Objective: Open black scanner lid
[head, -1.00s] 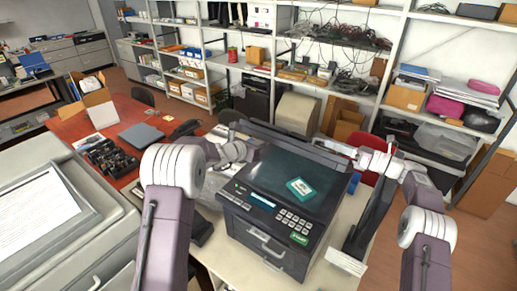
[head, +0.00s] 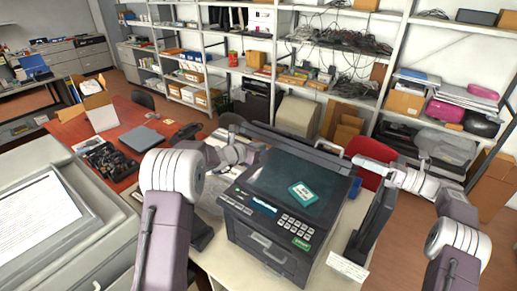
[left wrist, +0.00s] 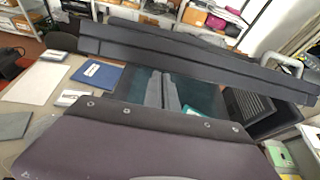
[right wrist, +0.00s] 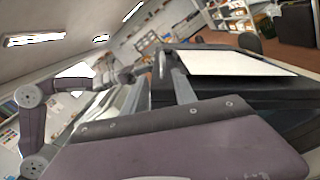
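The black scanner (head: 268,243) stands on the pale table, its control panel facing me. A teal-and-white packet (head: 302,194) shows on its dark glass. The scanner lid (head: 300,143) shows as a dark strip behind the glass; it also shows as a long dark bar across the left wrist view (left wrist: 190,57). It appears raised, though its exact angle is unclear. My left gripper (left wrist: 161,76) points over the glass below that bar, fingers close together, nothing between them. My right gripper (right wrist: 167,58) has its fingers apart and empty, left of a white panel (right wrist: 232,64) that may be the lid's underside.
A dark upright panel (head: 374,222) with a white label stands right of the scanner, close to my right arm. A large grey machine (head: 95,235) is at front left. A red table (head: 75,128) with boxes and shelves (head: 290,85) lie behind.

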